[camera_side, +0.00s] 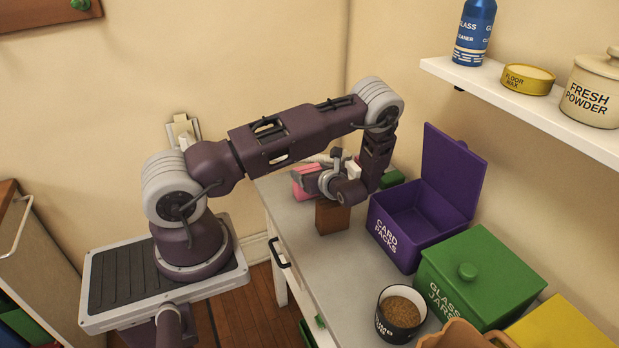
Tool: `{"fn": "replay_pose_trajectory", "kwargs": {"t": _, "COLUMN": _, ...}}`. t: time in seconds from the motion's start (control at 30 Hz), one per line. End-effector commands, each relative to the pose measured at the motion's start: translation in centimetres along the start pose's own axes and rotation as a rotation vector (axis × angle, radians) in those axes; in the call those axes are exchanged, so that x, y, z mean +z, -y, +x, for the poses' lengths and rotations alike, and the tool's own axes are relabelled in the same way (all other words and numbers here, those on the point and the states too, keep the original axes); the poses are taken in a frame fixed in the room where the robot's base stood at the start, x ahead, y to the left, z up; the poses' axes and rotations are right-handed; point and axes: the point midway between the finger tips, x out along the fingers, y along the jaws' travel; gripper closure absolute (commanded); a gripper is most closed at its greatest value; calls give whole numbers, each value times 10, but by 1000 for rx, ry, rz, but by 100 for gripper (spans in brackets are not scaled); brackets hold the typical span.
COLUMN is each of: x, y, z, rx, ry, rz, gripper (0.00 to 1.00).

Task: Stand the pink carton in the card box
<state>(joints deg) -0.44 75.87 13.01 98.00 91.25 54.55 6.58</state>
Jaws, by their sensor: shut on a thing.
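The pink carton (300,188) is at the far left part of the counter, partly hidden by my gripper. My gripper (314,181) is shut on the pink carton. I cannot tell whether the carton touches the counter or how it is tilted. The card box is a purple box (385,231) labelled "CARD PACKS", to the right of my gripper. Its lid (454,172) stands open at the back, and the inside that shows looks empty.
A brown block (332,217) stands just below my gripper, between carton and purple box. A small green thing (392,179) is behind my wrist. A closed green box (480,275), a crumb bowl (400,311) and a yellow box (562,330) stand in front. A shelf (520,107) overhangs at right.

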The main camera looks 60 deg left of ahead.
Motion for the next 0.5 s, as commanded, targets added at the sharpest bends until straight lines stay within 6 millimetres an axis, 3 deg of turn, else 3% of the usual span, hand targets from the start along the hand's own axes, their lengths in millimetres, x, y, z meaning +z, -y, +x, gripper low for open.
{"fn": "replay_pose_trajectory", "kwargs": {"t": 0.3, "x": 64, "y": 1, "z": -26, "rx": -1, "ry": 1, "rz": -6, "gripper": 81}}
{"fn": "replay_pose_trajectory", "kwargs": {"t": 0.5, "x": 88, "y": 0, "z": -37, "rx": -1, "ry": 0, "rz": -1, "gripper": 81}}
